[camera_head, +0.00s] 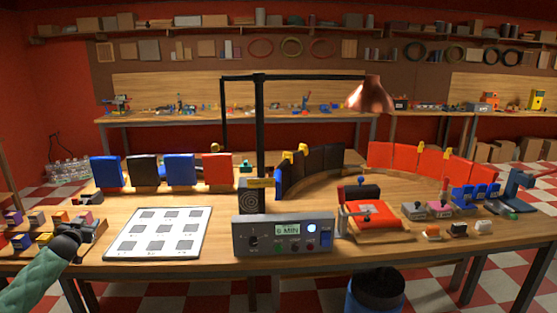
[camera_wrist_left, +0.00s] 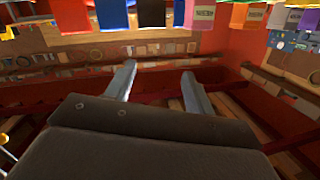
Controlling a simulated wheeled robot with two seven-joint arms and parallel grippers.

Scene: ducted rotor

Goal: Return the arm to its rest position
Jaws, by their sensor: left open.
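My left arm comes in from the lower left in the head view, with a green sleeve. Its dark gripper (camera_head: 68,240) is at the table's left side, close to a rack of small coloured blocks (camera_head: 85,228) and left of the white sheet with grey squares (camera_head: 158,232). In the left wrist view the two grey fingers of the gripper (camera_wrist_left: 160,82) stand apart with nothing between them. The picture there is tilted, with the room's far side below and coloured blocks at the top. My right gripper is not in view.
The wooden table (camera_head: 200,262) holds a grey control box (camera_head: 283,235) reading "6 MIN" in front, and a red press-like device (camera_head: 372,218). Blue, black and red panels (camera_head: 180,170) stand behind the sheet. A copper lamp (camera_head: 371,97) hangs from a black frame.

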